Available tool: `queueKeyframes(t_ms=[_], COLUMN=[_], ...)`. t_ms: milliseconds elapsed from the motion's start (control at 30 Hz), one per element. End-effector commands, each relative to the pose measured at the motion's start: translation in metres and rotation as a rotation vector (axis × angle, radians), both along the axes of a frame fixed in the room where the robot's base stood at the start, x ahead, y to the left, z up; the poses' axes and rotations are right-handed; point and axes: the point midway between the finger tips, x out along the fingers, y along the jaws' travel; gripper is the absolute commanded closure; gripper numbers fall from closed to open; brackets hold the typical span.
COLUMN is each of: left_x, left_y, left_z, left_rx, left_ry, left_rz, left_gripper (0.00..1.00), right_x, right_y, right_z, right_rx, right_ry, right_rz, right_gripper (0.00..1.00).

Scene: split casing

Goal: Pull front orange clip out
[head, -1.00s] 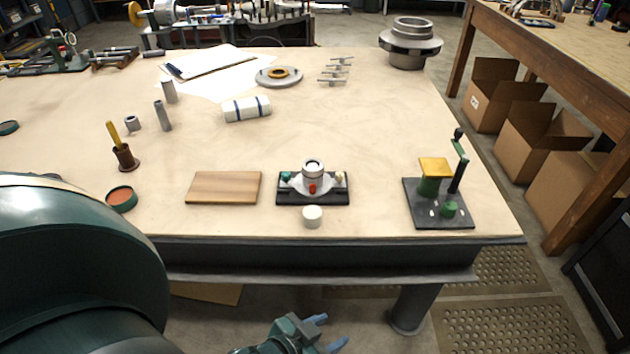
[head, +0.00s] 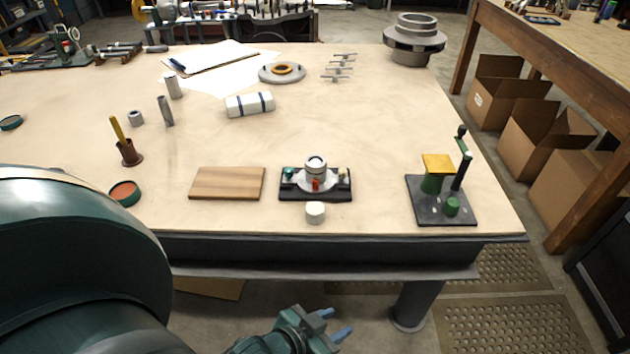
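The split casing (head: 315,170) is a small silver-white housing with a round top, sitting on a black base plate (head: 316,195) near the table's front edge. A small red-orange piece (head: 315,185) shows on its front face, and looks like the front orange clip. A green knob and a pale knob stand at the casing's sides. My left gripper (head: 336,323) is below and in front of the table edge, well apart from the casing. Its two blue-grey fingers are spread with nothing between them. My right gripper is out of view.
A white cylinder (head: 315,212) stands just in front of the base plate. A wooden board (head: 227,183) lies to its left, and a green hand-lever fixture (head: 440,200) stands to its right. The table's front edge (head: 350,235) lies between my gripper and the casing.

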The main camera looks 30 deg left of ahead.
Motion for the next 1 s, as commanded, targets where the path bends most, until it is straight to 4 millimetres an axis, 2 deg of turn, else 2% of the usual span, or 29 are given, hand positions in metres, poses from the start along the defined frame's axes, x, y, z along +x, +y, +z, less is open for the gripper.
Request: queueKeyframes(t_ms=[233, 367, 433, 567, 733, 900, 1000], left_x=[0.068, 0.106, 0.126, 0.160, 0.197, 0.213, 0.215], left_y=[-0.022, -0.020, -0.011, 0.020, 0.082, 0.142, 0.163], left_z=[0.018, 0.033, 0.043, 0.068, 0.117, 0.169, 0.190], left_rx=[-0.131, -0.157, -0.150, -0.114, -0.054, -0.026, -0.022], left_ry=[0.128, 0.249, 0.314, 0.424, 0.527, 0.577, 0.589], left_rz=[-0.034, -0.013, 0.021, 0.134, 0.375, 0.630, 0.731], left_gripper=[0.64, 0.64, 0.64, 0.64, 0.64, 0.64, 0.64], right_x=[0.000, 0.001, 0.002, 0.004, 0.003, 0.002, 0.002], right_y=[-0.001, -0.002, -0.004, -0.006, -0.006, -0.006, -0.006], right_z=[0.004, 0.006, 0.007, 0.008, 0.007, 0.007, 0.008], right_rx=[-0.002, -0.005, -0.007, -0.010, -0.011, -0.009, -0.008], right_ry=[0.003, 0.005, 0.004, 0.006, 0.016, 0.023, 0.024], right_rz=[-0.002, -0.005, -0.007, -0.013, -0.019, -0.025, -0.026], right_gripper=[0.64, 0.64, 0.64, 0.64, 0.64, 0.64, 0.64])
